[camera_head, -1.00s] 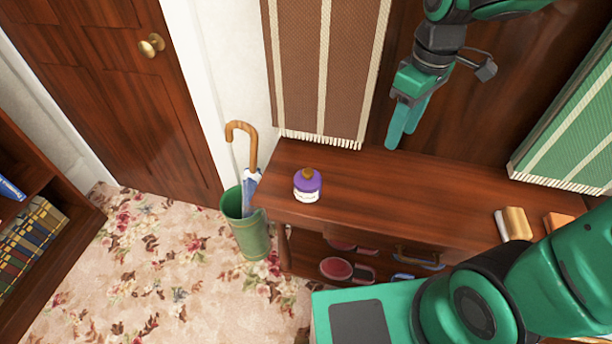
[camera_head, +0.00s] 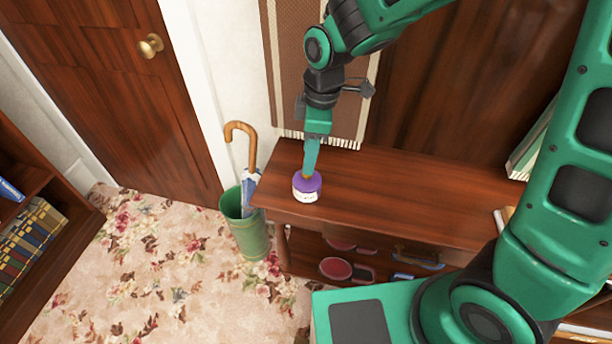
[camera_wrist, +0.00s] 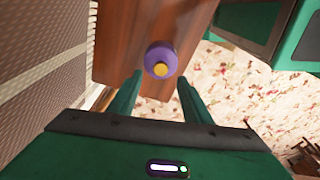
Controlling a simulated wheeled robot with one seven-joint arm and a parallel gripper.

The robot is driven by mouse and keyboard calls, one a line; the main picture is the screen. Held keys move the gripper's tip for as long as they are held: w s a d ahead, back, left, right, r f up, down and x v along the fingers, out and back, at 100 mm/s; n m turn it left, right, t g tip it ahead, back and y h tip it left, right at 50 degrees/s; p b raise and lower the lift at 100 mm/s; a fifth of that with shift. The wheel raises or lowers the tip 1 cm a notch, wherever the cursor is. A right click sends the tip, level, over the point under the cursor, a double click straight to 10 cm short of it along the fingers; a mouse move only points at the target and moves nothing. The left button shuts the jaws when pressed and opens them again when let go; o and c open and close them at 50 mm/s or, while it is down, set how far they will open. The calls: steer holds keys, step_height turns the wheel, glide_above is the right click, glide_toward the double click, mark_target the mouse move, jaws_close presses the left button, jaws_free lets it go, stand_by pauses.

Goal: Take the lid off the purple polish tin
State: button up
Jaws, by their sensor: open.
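The purple polish tin (camera_head: 306,190) stands upright near the left end of the wooden shelf top, with a white label on its front. Its purple lid has a tan knob on top. In the wrist view the tin (camera_wrist: 161,59) is seen from above, its knob (camera_wrist: 160,70) facing the camera. My gripper (camera_head: 311,170) is just above the tin in the head view, its fingers pointing down and partly hiding the knob. In the wrist view my gripper (camera_wrist: 158,80) is open and empty, with the tin beyond the fingertips and between their lines. No touch shows.
A fringed hanging (camera_head: 292,70) is on the wall behind. Brushes (camera_head: 335,268) lie on the lower shelf.

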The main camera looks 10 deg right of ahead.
step_height(320, 180, down, 5)
steer(key=shift+w+a, duration=0.1)
steer(key=shift+a, duration=0.05)
steer(key=c, duration=1.1)
